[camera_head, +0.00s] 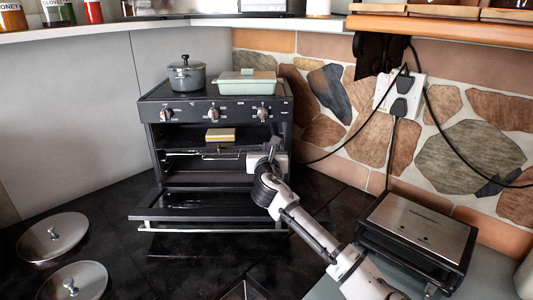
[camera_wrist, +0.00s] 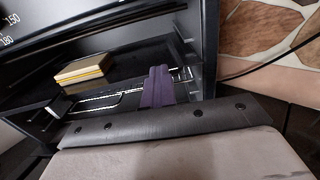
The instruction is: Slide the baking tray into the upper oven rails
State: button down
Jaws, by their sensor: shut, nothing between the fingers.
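The small black oven (camera_head: 215,112) stands on the counter with its door (camera_head: 208,204) folded down. A dark flat surface (camera_wrist: 130,68), which looks like the baking tray, lies in the upper part of the oven cavity. A yellow block with a pale top (camera_head: 220,134) rests on it, also seen in the wrist view (camera_wrist: 82,70). Wire rails (camera_wrist: 105,98) show below it. My gripper (camera_head: 270,146) is at the right side of the oven opening. Its purple fingers (camera_wrist: 157,88) are shut and empty, close to the tray's front edge; contact cannot be told.
A grey pot (camera_head: 187,75) and a green dish (camera_head: 246,84) stand on the oven top. A black-and-steel grill (camera_head: 418,235) is at the right, beside my arm. Two round lids (camera_head: 54,236) lie at the left. Cables (camera_head: 345,135) hang at the right wall.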

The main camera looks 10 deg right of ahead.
aim_at(266, 140)
jog(key=w, duration=0.5)
jog(key=shift+w+d+f, duration=0.15)
jog(key=shift+w+d, duration=0.15)
jog(key=shift+w, duration=0.1)
jog(key=shift+w+r, duration=0.2)
jog(key=shift+w, duration=0.05)
jog(key=shift+w+d+f, duration=0.2)
jog(key=shift+w, duration=0.3)
jog(key=shift+s+a, duration=0.1)
